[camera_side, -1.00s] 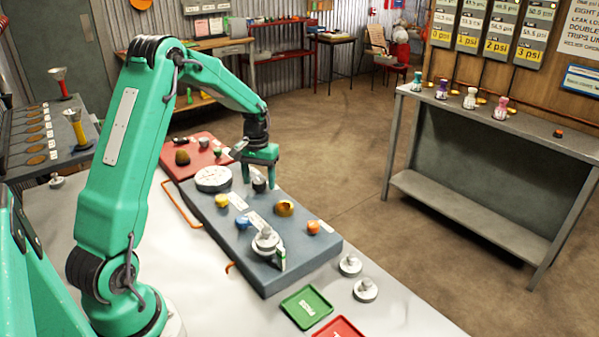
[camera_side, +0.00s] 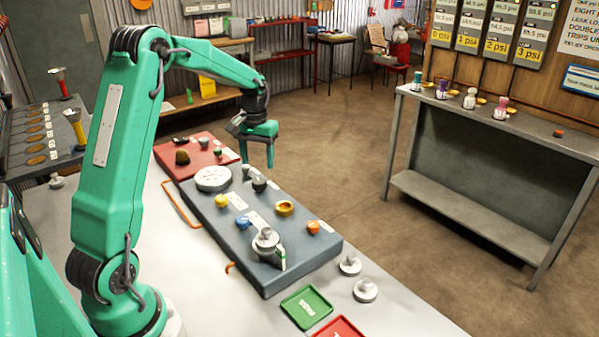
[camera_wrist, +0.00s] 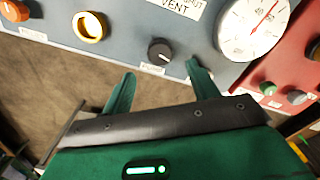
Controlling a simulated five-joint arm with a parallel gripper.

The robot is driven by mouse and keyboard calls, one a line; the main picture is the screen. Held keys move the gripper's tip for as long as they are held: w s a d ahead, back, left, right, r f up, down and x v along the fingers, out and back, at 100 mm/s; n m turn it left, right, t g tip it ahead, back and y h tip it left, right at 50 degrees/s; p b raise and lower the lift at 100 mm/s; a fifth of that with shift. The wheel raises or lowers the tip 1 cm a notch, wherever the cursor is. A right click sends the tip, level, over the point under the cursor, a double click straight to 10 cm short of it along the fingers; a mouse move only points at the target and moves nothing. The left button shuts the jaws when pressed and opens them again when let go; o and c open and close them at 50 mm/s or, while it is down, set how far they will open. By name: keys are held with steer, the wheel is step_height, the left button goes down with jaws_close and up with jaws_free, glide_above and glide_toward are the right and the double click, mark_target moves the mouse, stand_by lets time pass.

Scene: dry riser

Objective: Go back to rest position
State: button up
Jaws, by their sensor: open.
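My green gripper (camera_side: 257,150) is open and empty. It hangs in the air above and beyond the far edge of the blue-grey panel (camera_side: 268,277). In the wrist view its two fingers (camera_wrist: 160,88) are spread apart with nothing between them. A black knob (camera_wrist: 160,51) on the panel lies ahead of the fingers, apart from them. In the side view that black knob (camera_side: 259,184) stands near a white round gauge (camera_side: 213,179).
The red panel (camera_side: 172,170) with small knobs adjoins the blue-grey one. Yellow knob (camera_side: 221,201), brass ring (camera_side: 284,208) and orange knob (camera_side: 313,227) rise from the panel. A green tray (camera_side: 306,307) lies at the front. A bench (camera_side: 480,125) stands right, across open floor.

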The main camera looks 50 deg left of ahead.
steer(key=shift+r, duration=0.5)
steer(key=shift+d+r, duration=0.3)
steer(key=s+d+r+m+t, duration=0.2)
steer(key=s+d+r, duration=0.4)
steer(key=d, duration=0.3)
steer(key=s+d+r+m+t, duration=0.2)
steer(key=s+d+r, duration=0.35)
steer(key=d, duration=0.25)
steer(key=s+d+f+m+t, duration=0.1)
steer(key=s+d+m, duration=0.1)
steer(key=s+d, duration=0.3)
steer(key=s, duration=0.4)
steer(key=shift+d+f+t, duration=0.2)
steer(key=shift+f+t, duration=0.1)
steer(key=shift+f, duration=0.1)
